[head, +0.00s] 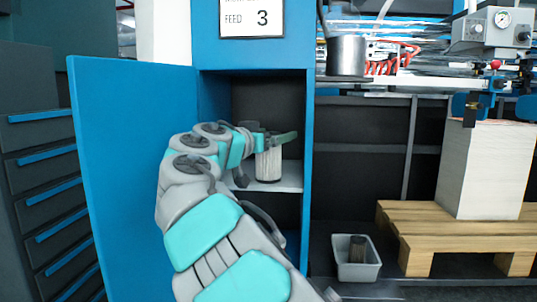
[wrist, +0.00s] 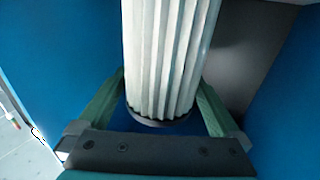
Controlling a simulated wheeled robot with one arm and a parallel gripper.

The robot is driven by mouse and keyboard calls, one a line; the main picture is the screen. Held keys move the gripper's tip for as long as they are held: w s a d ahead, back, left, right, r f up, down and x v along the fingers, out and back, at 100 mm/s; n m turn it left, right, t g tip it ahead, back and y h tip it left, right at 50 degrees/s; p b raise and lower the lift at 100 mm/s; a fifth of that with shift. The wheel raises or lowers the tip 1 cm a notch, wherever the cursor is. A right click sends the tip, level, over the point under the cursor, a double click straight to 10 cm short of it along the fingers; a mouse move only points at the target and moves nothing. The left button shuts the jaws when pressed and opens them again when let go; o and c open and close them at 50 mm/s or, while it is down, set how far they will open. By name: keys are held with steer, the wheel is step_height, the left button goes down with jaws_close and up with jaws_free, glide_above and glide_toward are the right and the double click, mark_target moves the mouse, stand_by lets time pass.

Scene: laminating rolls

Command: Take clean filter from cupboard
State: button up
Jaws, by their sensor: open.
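The clean filter (head: 268,166), a pale pleated cylinder with a dark end cap, stands upright on the grey shelf (head: 292,183) of the open blue cupboard (head: 309,150). My gripper (head: 275,139) reaches into the cupboard at the filter's upper part. In the wrist view, the pleated filter (wrist: 170,60) lies between the two green fingers of my gripper (wrist: 163,82), one on each side. The jaws are open around it. Whether a finger touches the filter cannot be told. My arm hides the cupboard's lower left part.
The cupboard door (head: 130,170) stands open to the left of my arm. A light grey bin (head: 357,272) with a dark cylinder (head: 357,247) in it sits on the floor at right. A wooden pallet (head: 455,228) carries a white stack (head: 480,175). Drawers (head: 50,185) stand far left.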

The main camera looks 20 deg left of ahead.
steer(key=shift+w+d, duration=0.15)
steer(key=shift+w, duration=0.45)
jaws_close()
stand_by(0.4)
